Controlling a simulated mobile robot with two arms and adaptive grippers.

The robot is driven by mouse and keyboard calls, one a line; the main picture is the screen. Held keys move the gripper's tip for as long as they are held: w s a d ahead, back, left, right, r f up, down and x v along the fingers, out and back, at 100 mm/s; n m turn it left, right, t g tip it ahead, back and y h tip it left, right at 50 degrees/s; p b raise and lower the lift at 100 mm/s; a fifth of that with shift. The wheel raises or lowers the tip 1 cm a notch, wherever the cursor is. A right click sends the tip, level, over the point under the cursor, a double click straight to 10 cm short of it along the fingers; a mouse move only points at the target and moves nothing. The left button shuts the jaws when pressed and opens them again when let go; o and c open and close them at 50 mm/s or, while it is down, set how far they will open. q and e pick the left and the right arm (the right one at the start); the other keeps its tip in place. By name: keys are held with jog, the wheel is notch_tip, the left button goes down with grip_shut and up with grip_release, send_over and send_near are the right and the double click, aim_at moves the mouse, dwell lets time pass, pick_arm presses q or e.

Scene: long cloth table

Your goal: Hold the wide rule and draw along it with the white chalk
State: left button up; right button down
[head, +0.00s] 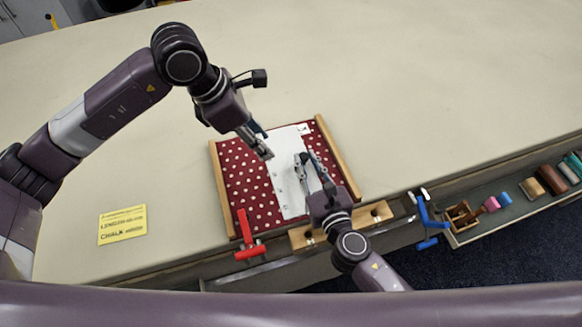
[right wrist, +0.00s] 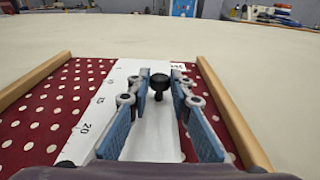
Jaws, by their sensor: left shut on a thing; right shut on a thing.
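The wide rule (head: 285,188) is a white strip with dark marks, lying on red polka-dot cloth (head: 245,180) between two wooden rails. In the right wrist view the rule (right wrist: 112,88) shows numbers 15 and 20 and a black knob (right wrist: 160,82). My right gripper (head: 307,158) is shut on that knob, its blue-padded fingers (right wrist: 160,95) on either side. My left gripper (head: 267,156) is shut and appears over the rule's left edge in the head view, pointing down. The white chalk in it is hardly visible; its tip cannot be made out, nor whether it touches the cloth.
A yellow card (head: 122,225) with printed words lies at left. A red clamp (head: 248,236) and a blue clamp (head: 427,218) sit at the table's front edge. An open tray (head: 500,218) with coloured pieces is at right. The table beyond the cloth is clear.

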dwell(0.4)
pick_arm(q)
jog(key=shift+s+d+f, duration=0.5)
jog(key=shift+s+f, duration=0.95)
jog(key=shift+f, duration=0.6)
jog(key=shift+s+d+f, duration=0.5)
jog(key=shift+s+f, duration=0.9)
jog(key=shift+f, duration=0.6)
jog(key=shift+s+d+f, duration=0.5)
jog(key=shift+s+f, duration=0.95)
jog(key=shift+f, duration=0.6)
jog(key=shift+f, duration=0.5)
jog(key=shift+w, duration=0.1)
jog(key=shift+w+a+r, duration=0.1)
jog(key=shift+w+a, duration=0.1)
jog(key=shift+w, duration=0.3)
jog(key=shift+w+a, duration=0.15)
jog(key=shift+w, duration=0.3)
jog(key=shift+w, duration=0.1)
jog(key=shift+w+a, duration=0.35)
jog(key=shift+w, duration=0.55)
jog(key=shift+w+a, duration=0.3)
jog(key=shift+w, duration=0.55)
jog(key=shift+w, duration=0.1)
